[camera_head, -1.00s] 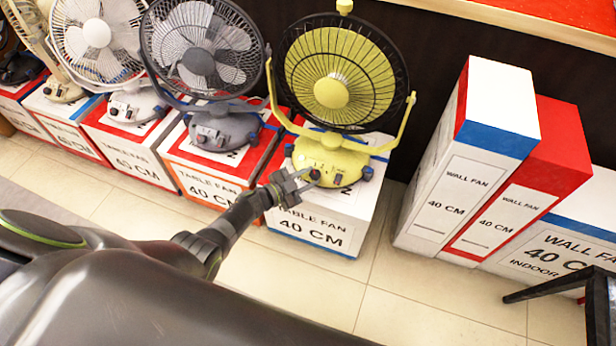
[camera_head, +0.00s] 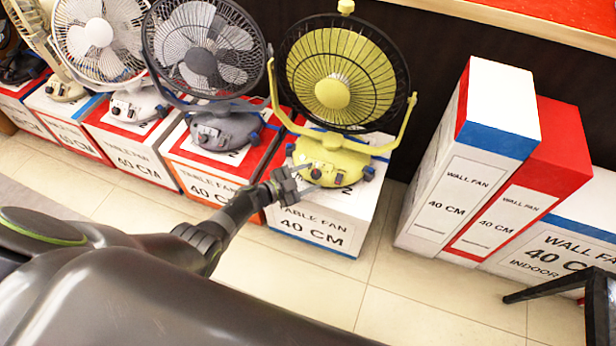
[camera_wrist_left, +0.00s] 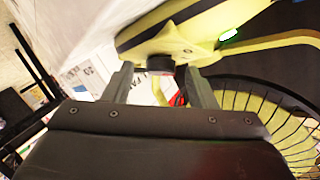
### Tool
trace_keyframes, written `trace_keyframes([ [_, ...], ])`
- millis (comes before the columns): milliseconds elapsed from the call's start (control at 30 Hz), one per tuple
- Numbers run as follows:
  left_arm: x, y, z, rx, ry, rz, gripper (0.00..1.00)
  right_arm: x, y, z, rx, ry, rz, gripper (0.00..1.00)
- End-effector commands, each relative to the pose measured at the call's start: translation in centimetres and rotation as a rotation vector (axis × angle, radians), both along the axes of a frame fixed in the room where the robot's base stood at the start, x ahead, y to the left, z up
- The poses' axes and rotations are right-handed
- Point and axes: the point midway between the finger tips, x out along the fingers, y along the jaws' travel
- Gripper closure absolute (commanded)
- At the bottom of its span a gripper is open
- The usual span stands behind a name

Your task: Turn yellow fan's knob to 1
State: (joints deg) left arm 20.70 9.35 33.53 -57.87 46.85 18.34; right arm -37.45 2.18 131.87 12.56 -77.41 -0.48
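In the left wrist view the dark knob (camera_wrist_left: 160,63) shows ahead, between the open fingertips (camera_wrist_left: 160,76). I cannot tell whether a finger touches it. The knob's setting marks are too small to read. My right gripper is out of view.
A grey fan (camera_head: 200,62) and a white fan (camera_head: 97,38) stand on boxes to the left. Tall wall fan boxes (camera_head: 455,195) stand to the right. A black frame (camera_head: 600,300) is at the lower right. Tiled floor (camera_head: 400,290) lies open in front.

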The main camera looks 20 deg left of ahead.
Motion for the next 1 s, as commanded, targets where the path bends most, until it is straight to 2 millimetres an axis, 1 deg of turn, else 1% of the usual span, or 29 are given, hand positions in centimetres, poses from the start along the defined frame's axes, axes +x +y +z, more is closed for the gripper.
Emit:
trace_keyframes([
  [233, -0.1, 0.1, 0.1, -0.001, -0.001, 0.000, 0.48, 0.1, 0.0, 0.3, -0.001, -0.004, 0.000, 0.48],
  [333, -0.6, 0.5, 0.3, 0.000, -0.001, 0.001, 0.48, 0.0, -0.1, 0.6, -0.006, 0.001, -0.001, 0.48],
  [367, -0.9, 0.8, 0.4, 0.000, 0.001, 0.001, 0.48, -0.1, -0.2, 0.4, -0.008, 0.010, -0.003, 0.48],
  [400, -1.4, 1.1, 0.6, 0.000, 0.001, 0.001, 0.48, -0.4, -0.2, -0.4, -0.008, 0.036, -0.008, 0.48],
  [433, -1.7, 1.4, 0.8, 0.001, 0.001, 0.001, 0.48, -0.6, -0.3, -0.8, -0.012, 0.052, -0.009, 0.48],
  [700, -6.7, 5.5, 2.1, 0.003, 0.001, 0.001, 0.48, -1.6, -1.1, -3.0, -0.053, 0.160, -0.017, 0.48],
  [900, -10.3, 8.4, 2.8, 0.002, 0.001, 0.001, 0.48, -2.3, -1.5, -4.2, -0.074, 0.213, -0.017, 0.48],
  [1000, -11.6, 9.4, 3.0, 0.002, 0.001, 0.000, 0.48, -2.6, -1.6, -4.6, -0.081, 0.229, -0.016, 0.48],
])
